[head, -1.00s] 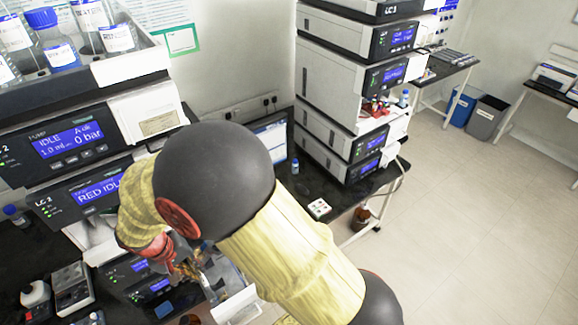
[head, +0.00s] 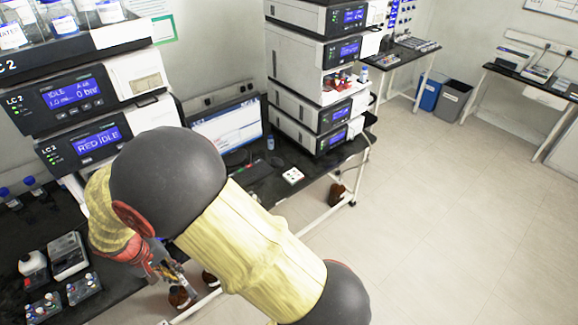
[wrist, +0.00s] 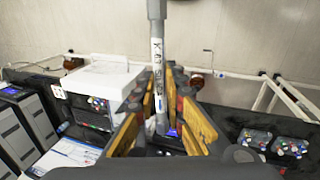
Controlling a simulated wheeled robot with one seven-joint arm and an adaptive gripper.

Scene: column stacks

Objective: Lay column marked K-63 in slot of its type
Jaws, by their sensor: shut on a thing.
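My gripper (wrist: 160,105) is shut on a slim grey column (wrist: 157,60) with a white label, in the wrist view. The dark lettering runs along the column and seems to read K-63, with more characters that are hard to read. The column stands nearly upright in the picture between the yellow fingers, and its top runs out of view. In the head view my gripper (head: 172,273) is low at the left, beyond the bench's front edge, partly hidden by my arm; the column is not clear there. I cannot make out a slot for its type.
A white-topped unit (wrist: 105,78) with coloured items in its front is at left in the wrist view; trays of coloured caps (wrist: 272,142) are at right. Instrument stacks (head: 75,125) and (head: 312,95), a monitor (head: 228,130) and bins (head: 453,100) surround open floor (head: 440,220).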

